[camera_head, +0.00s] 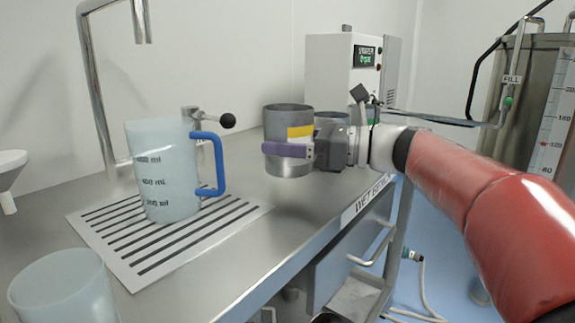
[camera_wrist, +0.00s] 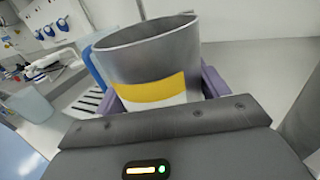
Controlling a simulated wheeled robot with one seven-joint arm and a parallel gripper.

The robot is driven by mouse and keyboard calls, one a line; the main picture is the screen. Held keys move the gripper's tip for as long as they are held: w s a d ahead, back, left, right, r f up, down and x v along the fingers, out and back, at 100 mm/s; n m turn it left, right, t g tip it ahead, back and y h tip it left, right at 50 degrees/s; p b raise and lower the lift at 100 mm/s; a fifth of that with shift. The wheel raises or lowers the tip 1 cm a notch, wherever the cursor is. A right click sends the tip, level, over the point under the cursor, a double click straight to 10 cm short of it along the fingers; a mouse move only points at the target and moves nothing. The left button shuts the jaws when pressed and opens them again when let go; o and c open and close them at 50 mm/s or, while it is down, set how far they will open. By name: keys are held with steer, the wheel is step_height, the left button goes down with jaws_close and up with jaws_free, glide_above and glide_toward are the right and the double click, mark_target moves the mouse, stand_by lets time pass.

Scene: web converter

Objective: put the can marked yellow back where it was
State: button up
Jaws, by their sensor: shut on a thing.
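The metal can with a yellow mark (camera_head: 289,117) is held by my gripper (camera_head: 288,150) near the bench's right edge. It looks upright, and its base seems to be a little above the bench top, though contact is hard to tell. In the wrist view the can (camera_wrist: 150,60) fills the upper middle, its yellow and white label facing the camera. The purple fingers of my gripper (camera_wrist: 160,95) close around its sides. A second grey can (camera_head: 331,119) stands just behind and right of it, partly hidden by my gripper.
A measuring jug with a blue handle (camera_head: 163,175) stands on the slotted drain grate (camera_head: 85,222). A translucent beaker (camera_head: 65,285) is at the near left. A tap (camera_head: 92,90) rises at the back left. A white machine with a display (camera_head: 328,70) stands behind the cans. Bare bench lies in front.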

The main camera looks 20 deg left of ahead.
mark_target(288, 161)
steer(key=shift+f, duration=1.9)
steer(key=shift+b, duration=0.3)
steer(key=o, duration=1.3)
steer(key=shift+f, duration=0.15)
steer(key=shift+c, duration=0.2)
steer(key=shift+r, duration=0.2)
steer(key=d, duration=1.2)
steer(key=shift+f, duration=0.1)
